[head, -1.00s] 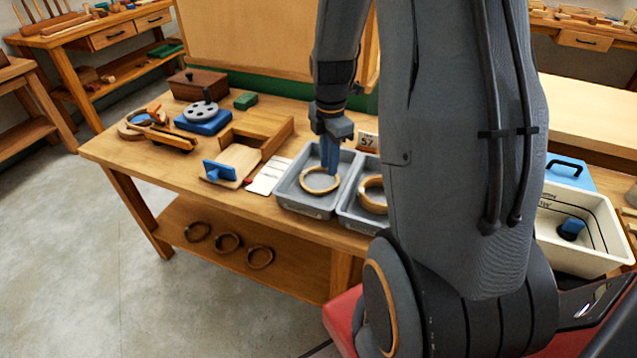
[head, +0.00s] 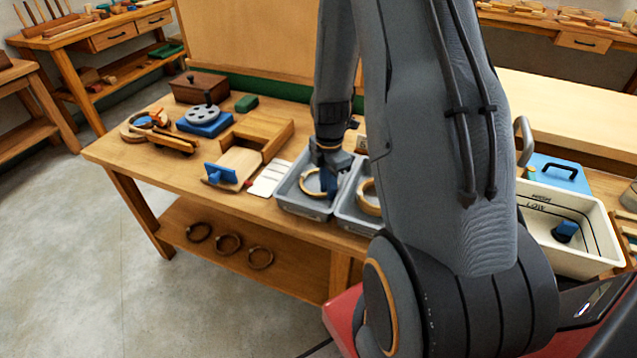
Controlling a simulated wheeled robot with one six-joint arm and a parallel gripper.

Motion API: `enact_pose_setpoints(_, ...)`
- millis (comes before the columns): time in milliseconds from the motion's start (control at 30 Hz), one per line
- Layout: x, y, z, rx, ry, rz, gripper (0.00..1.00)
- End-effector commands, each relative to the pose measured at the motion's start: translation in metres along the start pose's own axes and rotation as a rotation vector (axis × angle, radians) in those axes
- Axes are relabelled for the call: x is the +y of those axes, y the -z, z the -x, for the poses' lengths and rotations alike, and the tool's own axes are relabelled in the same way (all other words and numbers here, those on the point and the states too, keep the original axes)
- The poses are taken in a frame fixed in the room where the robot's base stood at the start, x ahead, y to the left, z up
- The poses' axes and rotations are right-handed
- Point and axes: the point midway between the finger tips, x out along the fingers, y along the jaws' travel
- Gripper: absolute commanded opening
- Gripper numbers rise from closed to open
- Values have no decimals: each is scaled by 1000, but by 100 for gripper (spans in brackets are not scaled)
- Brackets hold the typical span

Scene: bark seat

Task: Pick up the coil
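A pale tan coil (head: 311,184), ring-shaped, lies in the left grey tray (head: 303,207) on the workbench. A second tan coil (head: 368,197) lies in the grey tray to its right (head: 352,219), partly hidden by my arm. My gripper (head: 329,190) points down into the left tray, with its blue fingers at the right side of the first coil. The fingers overlap the coil's rim in this view. Whether they are open or shut on it is too small to tell.
A wooden jig with a blue handle (head: 219,173), a white card (head: 269,178) and a blue-based disc device (head: 205,120) stand left of the trays. Several dark rings (head: 229,243) lie on the lower shelf. A white bin (head: 565,230) stands at the right.

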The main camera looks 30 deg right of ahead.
Motion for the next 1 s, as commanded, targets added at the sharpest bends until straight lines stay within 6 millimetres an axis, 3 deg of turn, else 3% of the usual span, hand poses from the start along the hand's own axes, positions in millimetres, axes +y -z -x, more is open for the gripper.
enact_pose_setpoints(133, 0, 0, 0, 0, 0, -1, 19)
enact_pose_setpoints(267, 0, 0, 0, 0, 0, -1, 0)
enact_pose_setpoints(733, 1, 0, 5, -1, -1, 0, 0)
enact_pose_setpoints(1000, 1, 0, 34, -1, -3, 0, 0)
